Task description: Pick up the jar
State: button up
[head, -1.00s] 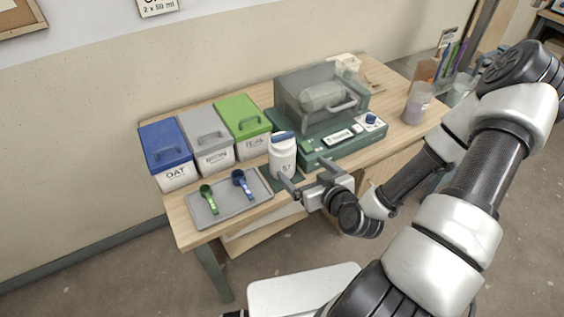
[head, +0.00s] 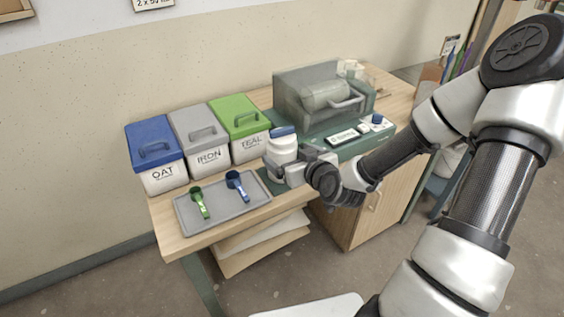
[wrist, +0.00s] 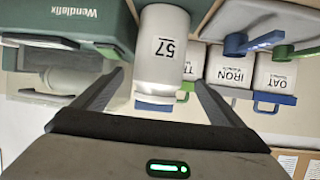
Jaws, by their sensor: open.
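The jar (head: 283,148) is white with a blue lid and stands upright on the table beside the green machine. In the wrist view the jar (wrist: 161,50) shows the number 57 and appears upside down. My gripper (head: 282,170) is at the jar in the head view, its fingers open on either side of the jar's body. In the wrist view my gripper (wrist: 158,85) has one finger left of the jar and one right of it, with gaps visible. The jar's lower part is partly hidden by my gripper in the head view.
A grey tray (head: 222,215) with a green scoop (head: 199,203) and a blue scoop (head: 237,186) lies left of the jar. The green machine (head: 340,139) stands close on the right.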

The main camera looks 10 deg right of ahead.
aim_at(282, 129)
jog(key=x, duration=0.6)
jog(key=shift+d+r+b, duration=0.1)
jog(key=shift+b, duration=0.25)
jog(key=c, duration=1.3)
jog(key=shift+w+r, duration=0.1)
jog(key=shift+r, duration=0.05)
jog(key=shift+c, duration=0.9)
jog(key=shift+r, duration=0.1)
notch_tip(282, 129, up, 10)
jog(key=shift+f+p, duration=0.2)
jog(key=shift+p, duration=1.05)
jog(key=shift+r+p, duration=2.4)
jog(key=shift+r, duration=0.7)
